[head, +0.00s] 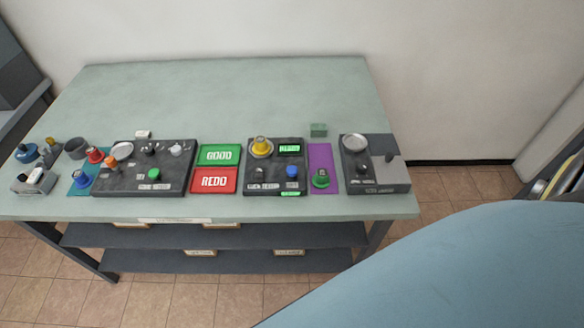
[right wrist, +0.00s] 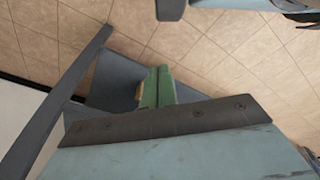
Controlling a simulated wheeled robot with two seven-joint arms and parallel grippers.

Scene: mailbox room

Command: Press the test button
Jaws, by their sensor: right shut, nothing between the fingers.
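On the table's right half, a dark tester box (head: 263,187) has a blue button (head: 292,172), a lit green display (head: 289,148) and a yellow part on a round seat (head: 261,147). A larger dark panel at left (head: 124,180) has a green button (head: 154,174). The labels are too small to read, so I cannot tell which button is the test button. My right gripper (right wrist: 158,86) shows in the right wrist view as two green fingers, shut and empty, with floor and a dark shelf behind. It is not visible in the head view. My left gripper is out of view.
The green GOOD tray (head: 219,155) and red REDO tray (head: 214,181) lie between the boxes. A purple mat (head: 323,169) and another dark unit (head: 373,179) are at right. The table's back half (head: 235,90) is clear. My blue arm fills the lower right.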

